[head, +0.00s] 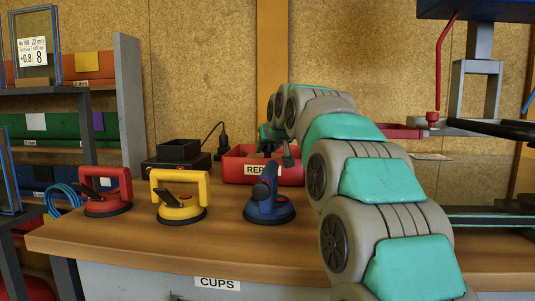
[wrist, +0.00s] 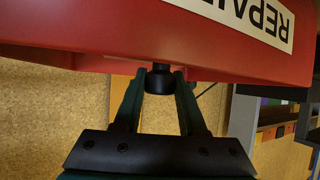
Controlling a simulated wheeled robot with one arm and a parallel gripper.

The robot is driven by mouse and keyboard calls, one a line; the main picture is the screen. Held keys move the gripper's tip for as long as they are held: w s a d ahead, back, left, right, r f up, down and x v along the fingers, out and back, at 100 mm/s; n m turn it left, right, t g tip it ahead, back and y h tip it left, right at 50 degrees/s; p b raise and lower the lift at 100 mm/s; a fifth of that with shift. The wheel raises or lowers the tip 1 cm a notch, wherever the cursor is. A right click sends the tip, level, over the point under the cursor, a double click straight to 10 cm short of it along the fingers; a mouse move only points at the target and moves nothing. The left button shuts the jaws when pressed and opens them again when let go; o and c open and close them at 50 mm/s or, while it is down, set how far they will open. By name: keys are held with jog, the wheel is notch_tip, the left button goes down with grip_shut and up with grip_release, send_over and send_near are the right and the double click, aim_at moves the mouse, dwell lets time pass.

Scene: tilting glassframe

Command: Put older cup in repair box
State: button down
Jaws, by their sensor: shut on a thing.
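Three suction cups stand on the wooden bench in the head view: a red cup (head: 107,193), a yellow cup (head: 181,196) and a blue cup (head: 268,203). The red repair box (head: 235,168) is behind the blue cup, its label partly covered by that cup's handle. It fills the top of the wrist view (wrist: 100,35), label upside down. My gripper (wrist: 160,84) is shut on a small dark round piece (wrist: 160,77) at the box's edge. What this piece belongs to is unclear. My arm hides most of the gripper in the head view. Which cup is older cannot be told.
A black device (head: 177,157) with a cable stands left of the box. A shelf rack (head: 131,100) is at the left. My arm crosses the bench on the right. A stand with a red rod (head: 440,75) is at the back right. The bench front (head: 160,250) is clear.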

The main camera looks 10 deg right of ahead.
jog(key=shift+r, duration=0.15)
jog(key=shift+c, duration=2.3)
grip_release()
jog(key=shift+f, duration=0.2)
jog(key=shift+r, duration=0.1)
jog(key=shift+s+r, duration=0.35)
jog(key=shift+s, duration=0.05)
jog(key=p+v, duration=0.1)
jog(key=v, duration=1)
jog(key=shift+f, duration=0.1)
